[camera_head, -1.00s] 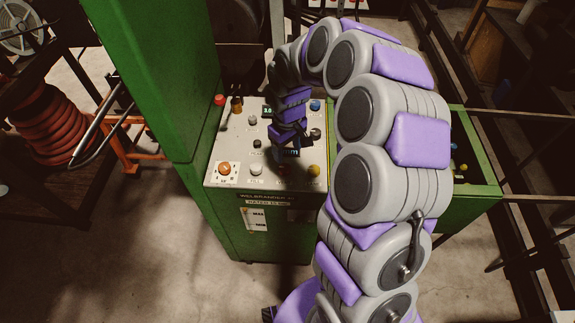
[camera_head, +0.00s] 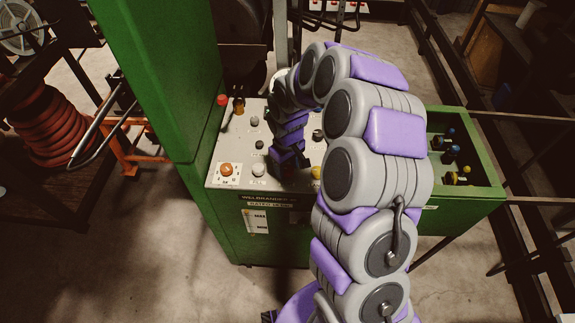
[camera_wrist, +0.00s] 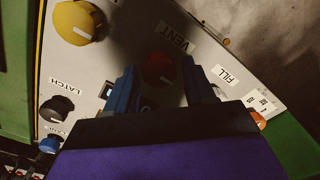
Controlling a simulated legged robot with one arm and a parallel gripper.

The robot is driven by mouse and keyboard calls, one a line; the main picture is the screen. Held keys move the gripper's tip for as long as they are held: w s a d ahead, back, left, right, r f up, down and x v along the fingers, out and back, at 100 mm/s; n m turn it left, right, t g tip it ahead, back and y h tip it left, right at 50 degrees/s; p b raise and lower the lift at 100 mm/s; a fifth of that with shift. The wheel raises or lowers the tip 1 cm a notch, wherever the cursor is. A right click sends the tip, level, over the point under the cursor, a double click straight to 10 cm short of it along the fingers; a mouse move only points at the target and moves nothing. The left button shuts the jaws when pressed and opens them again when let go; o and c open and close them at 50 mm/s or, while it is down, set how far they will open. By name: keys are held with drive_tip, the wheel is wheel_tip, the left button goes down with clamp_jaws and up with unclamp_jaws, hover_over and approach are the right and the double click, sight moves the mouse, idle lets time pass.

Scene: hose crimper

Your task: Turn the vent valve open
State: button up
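The vent valve is a round red knob (camera_wrist: 158,68) beside the VENT label (camera_wrist: 174,36) on the pale control panel (camera_wrist: 215,35). My gripper (camera_wrist: 161,72) is open in the wrist view, with one blue finger to each side of the red knob. A narrow gap shows between each fingertip and the knob, and I cannot tell how far the tips are above the panel. In the head view my gripper (camera_head: 287,168) points down at the panel's front part and hides the vent knob or most of it.
A yellow knob (camera_wrist: 76,22), a black LATCH knob (camera_wrist: 57,108) and a blue knob (camera_wrist: 49,144) are nearby. The FILL label (camera_wrist: 225,75) is right of the fingers. In the head view, an orange knob (camera_head: 226,169) is front left and a green post (camera_head: 165,80) rises at left.

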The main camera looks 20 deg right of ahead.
drive_tip(key=shift+a, duration=0.15)
drive_tip(key=shift+c, duration=1.4)
drive_tip(key=shift+d, duration=0.2)
drive_tip(key=c, duration=0.5)
drive_tip(key=shift+m, duration=0.4)
drive_tip(key=m+p, duration=0.1)
drive_tip(key=m, duration=0.3)
drive_tip(key=shift+s, duration=0.1)
drive_tip(key=m+p, duration=0.2)
drive_tip(key=m, duration=0.2)
drive_tip(key=shift+d, duration=0.1)
drive_tip(key=m+p, duration=0.2)
drive_tip(key=m, duration=0.3)
drive_tip(key=shift+m+p, duration=0.85)
drive_tip(key=shift+m, duration=1.15)
drive_tip(key=shift+f, duration=0.1)
